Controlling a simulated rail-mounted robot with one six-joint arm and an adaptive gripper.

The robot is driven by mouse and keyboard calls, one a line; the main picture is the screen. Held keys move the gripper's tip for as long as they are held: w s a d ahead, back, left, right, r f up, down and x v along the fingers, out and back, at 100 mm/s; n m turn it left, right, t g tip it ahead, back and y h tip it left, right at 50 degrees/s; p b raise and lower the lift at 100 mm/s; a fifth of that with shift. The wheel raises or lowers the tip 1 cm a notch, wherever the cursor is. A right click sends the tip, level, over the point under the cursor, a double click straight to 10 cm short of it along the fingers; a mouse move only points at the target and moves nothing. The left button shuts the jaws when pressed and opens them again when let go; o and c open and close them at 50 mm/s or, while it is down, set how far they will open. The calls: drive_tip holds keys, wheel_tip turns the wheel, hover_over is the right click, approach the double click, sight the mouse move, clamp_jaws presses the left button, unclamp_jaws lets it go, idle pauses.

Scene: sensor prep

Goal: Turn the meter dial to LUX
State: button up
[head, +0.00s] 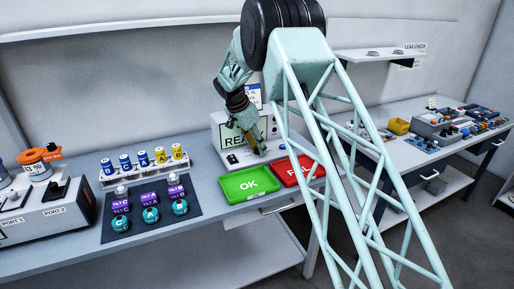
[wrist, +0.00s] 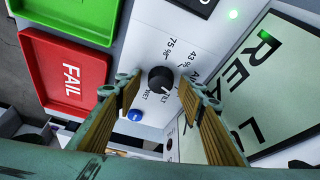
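The meter (head: 229,137) stands on the bench, with a light display panel reading "RE…", partly hidden by my arm. Its black round dial (wrist: 161,79) shows in the wrist view on a white face, with labels such as "75 %", "43 %" and "WET" around it. A LUX label is not readable, and I cannot tell where the dial points. My gripper (wrist: 158,90) is open, one finger on each side of the dial; contact is not clear. In the head view my gripper (head: 257,146) points down at the meter's front and hides the dial.
A blue button (wrist: 136,115) sits near the dial. A green OK tray (head: 249,184) and a red FAIL tray (head: 298,170) lie in front of the meter. A dark mat (head: 151,232) with several sensors and a battery rack (head: 145,170) stand to the left.

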drive_tip(key=shift+a+r, duration=0.1)
drive_tip(key=v, duration=1.1)
drive_tip(key=shift+r, duration=0.35)
drive_tip(key=shift+s, duration=0.15)
